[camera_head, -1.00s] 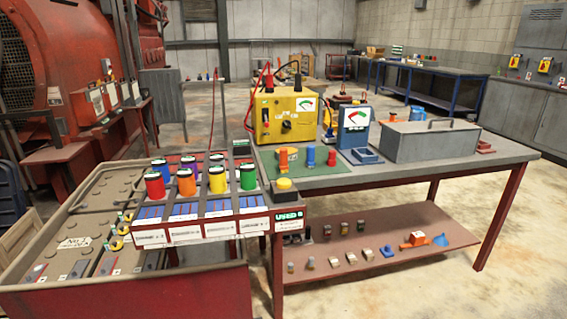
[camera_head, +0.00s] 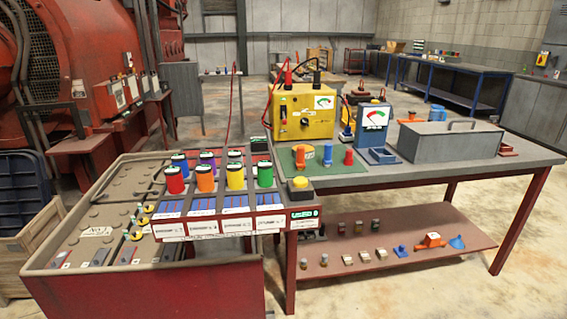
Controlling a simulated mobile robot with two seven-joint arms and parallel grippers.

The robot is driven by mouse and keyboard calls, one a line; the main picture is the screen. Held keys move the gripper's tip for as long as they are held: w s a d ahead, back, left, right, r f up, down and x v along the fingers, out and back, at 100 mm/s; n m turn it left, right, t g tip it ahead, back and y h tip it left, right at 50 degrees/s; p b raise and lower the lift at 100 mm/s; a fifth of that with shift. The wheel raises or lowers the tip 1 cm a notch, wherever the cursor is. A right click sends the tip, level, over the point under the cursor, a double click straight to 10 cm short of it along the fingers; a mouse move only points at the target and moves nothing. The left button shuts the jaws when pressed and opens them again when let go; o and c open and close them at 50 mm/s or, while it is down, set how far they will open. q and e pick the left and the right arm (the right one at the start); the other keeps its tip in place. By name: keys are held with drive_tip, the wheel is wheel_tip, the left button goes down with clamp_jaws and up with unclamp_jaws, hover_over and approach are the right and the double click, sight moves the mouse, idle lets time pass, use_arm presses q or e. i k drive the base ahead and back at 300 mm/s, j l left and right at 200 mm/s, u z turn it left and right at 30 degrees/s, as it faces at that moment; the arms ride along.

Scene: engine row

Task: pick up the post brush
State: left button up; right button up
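I cannot tell for sure which thing is the post brush. On the green mat (camera_head: 320,177) of the workbench stand a small orange piece (camera_head: 299,157), a blue cylinder (camera_head: 328,154) and an orange-red cylinder (camera_head: 348,157). These are upright, apart from each other, and small in the view. Neither of my grippers shows in the head view.
A yellow tester (camera_head: 303,112), a blue gauge unit (camera_head: 373,125) and a grey lidded box (camera_head: 450,143) stand on the bench. A sloped rack (camera_head: 240,228) of colored caps and a battery crate (camera_head: 150,285) are at left. Small parts lie on the lower shelf (camera_head: 345,286).

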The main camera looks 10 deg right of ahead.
sight(300, 165)
drive_tip(key=i+l+u, duration=0.2)
drive_tip(key=u, duration=0.15)
drive_tip(key=i+l+u, duration=0.1)
drive_tip(key=l+u, duration=0.6)
drive_tip(key=l, duration=0.15)
drive_tip(key=i+l+u, duration=0.1)
drive_tip(key=l+u, duration=0.25)
drive_tip(key=l, duration=0.1)
